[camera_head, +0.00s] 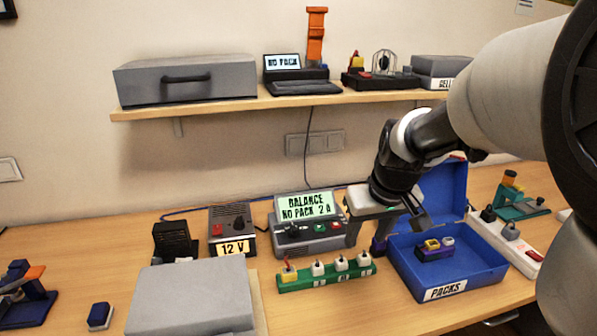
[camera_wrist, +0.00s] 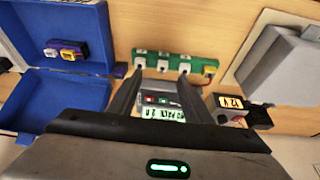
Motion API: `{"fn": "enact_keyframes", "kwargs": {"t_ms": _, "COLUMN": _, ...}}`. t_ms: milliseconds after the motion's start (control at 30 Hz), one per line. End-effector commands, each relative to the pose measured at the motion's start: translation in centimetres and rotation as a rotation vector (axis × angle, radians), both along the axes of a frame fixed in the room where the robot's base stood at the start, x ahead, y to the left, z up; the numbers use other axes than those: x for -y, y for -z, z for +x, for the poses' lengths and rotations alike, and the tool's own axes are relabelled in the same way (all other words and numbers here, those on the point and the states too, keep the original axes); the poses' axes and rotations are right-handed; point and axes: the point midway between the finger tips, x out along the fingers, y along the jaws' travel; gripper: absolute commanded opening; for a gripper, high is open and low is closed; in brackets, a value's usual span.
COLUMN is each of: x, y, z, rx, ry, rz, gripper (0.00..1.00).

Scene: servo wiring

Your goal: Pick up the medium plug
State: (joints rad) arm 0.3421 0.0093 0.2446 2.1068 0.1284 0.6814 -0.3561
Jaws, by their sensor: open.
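A green strip (camera_head: 328,281) on the table holds a row of upright plugs. The frames do not clearly show which is the medium one. In the wrist view the green strip (camera_wrist: 150,54) lies beyond the fingertips, with a white plug (camera_wrist: 163,66) between them in the picture and the yellow plug (camera_wrist: 209,70) to the right. My gripper (camera_head: 400,233) is open and empty, above the table between the strip and the blue box; its fingers also show in the wrist view (camera_wrist: 160,71).
The open blue box (camera_head: 478,283) marked PACKS holds a small pack (camera_head: 434,249) with yellow and white ends. The balance charger (camera_head: 308,228) and a 12 V supply (camera_head: 232,232) stand behind the strip. A grey case (camera_head: 190,297) is at the front left.

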Motion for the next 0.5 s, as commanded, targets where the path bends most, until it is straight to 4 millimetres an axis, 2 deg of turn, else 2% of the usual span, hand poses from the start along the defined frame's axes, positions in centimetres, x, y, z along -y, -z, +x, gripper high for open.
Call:
{"fn": "enact_keyframes", "kwargs": {"t_ms": 33, "x": -0.3, "y": -1.0, "z": 0.8, "rx": 0.015, "ry": -0.012, "rz": 0.011, "gripper": 0.45}}
{"fn": "enact_keyframes", "kwargs": {"t_ms": 67, "x": -0.4, "y": -1.1, "z": 1.1, "rx": 0.023, "ry": -0.018, "rz": 0.015, "gripper": 0.45}}
{"fn": "enact_keyframes", "kwargs": {"t_ms": 167, "x": -0.7, "y": -0.3, "z": 1.8, "rx": 0.032, "ry": -0.027, "rz": 0.02, "gripper": 0.45}}
{"fn": "enact_keyframes", "kwargs": {"t_ms": 500, "x": -1.3, "y": 6.5, "z": 4.4, "rx": 0.028, "ry": -0.028, "rz": 0.019, "gripper": 0.45}}
